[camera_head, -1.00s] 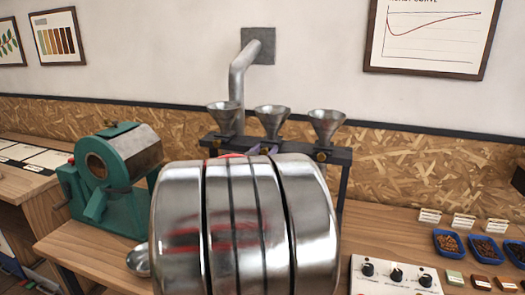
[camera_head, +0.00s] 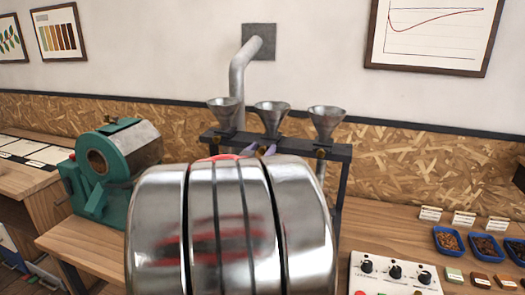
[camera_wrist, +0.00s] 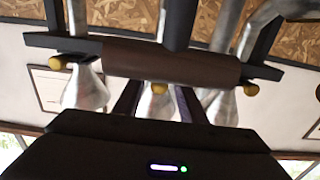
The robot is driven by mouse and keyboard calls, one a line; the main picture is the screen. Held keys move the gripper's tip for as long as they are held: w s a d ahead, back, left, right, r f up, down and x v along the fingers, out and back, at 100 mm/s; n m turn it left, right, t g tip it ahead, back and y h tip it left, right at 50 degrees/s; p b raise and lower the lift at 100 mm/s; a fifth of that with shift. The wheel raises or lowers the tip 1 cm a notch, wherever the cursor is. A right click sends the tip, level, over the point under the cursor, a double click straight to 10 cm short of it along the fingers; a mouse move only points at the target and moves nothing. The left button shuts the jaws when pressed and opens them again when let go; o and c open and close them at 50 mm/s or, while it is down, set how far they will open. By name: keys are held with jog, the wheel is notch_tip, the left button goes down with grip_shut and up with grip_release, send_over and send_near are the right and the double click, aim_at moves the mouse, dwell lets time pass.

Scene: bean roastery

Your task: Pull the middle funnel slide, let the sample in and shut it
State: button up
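Three grey metal funnels stand in a row on a dark rack (camera_head: 335,150) in the head view. The middle funnel (camera_head: 271,118) is behind and above my arm, which hides much of what is under it. In the wrist view the scene is upside down. The middle slide's brass knob (camera_wrist: 158,88) shows there in front of the middle funnel (camera_wrist: 155,107). My gripper (camera_wrist: 155,98) is open, its two purple-padded fingers apart on either side of that knob, with no clear contact. The fingertips (camera_head: 257,150) also show in the head view. I cannot tell how far the slide is out.
The left funnel (camera_head: 223,112) and right funnel (camera_head: 326,122) stand close on both sides. A dark brown cylinder (camera_wrist: 170,62) crosses the wrist view near the fingertips. A green roaster (camera_head: 110,160) stands left; a control panel (camera_head: 396,275) and blue bean trays (camera_head: 449,242) lie right.

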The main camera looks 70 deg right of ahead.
jog(key=s+a, duration=0.1)
jog(key=a, duration=1.2)
jog(key=shift+a, duration=0.4)
jog(key=shift+c, duration=0.5)
dwell(0.6)
